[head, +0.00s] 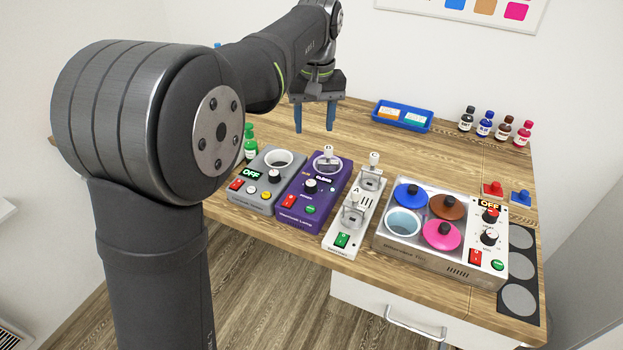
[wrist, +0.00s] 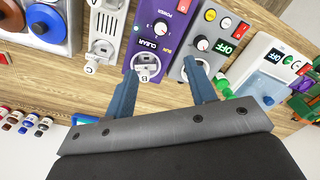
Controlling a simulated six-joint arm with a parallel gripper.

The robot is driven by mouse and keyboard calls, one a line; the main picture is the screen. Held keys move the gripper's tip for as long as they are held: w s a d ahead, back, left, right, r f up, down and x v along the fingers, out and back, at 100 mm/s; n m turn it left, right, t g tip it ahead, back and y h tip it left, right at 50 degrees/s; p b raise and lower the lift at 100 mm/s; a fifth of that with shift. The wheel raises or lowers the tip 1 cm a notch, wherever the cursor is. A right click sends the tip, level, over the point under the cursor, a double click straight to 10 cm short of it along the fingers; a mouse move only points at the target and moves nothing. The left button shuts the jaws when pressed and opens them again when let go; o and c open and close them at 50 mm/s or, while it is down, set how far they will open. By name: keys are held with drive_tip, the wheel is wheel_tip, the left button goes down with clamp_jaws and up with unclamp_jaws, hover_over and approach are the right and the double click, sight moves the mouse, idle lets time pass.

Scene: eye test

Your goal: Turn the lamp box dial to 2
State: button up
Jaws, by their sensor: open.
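A purple box (head: 305,212), which I take to be the lamp box, stands on the wooden table. Its black dial (head: 310,186) has a pale pointer mark; the number it points at is too small to read. The dial also shows in the wrist view (wrist: 161,26). A display on the box reads CLEAR. A clear vial with a cap marked B (head: 328,160) stands in the box's round socket. My gripper (head: 315,128) is open and empty, above and behind the box, apart from the dial. In the wrist view its blue fingers point towards the boxes.
A grey box (head: 240,192) reading OFF stands close at the left, with a green bottle (head: 250,141) behind. A white vial rack (head: 338,232) and a box with coloured lids (head: 400,255) stand at the right. A blue tray (head: 385,120) lies at the back.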

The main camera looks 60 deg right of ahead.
sight(311, 183)
drive_tip(key=f, duration=1.7)
drive_tip(key=shift+w+a+f, duration=0.1)
drive_tip(key=shift+w+a, duration=0.1)
drive_tip(key=shift+w, duration=0.1)
drive_tip(key=c, duration=1)
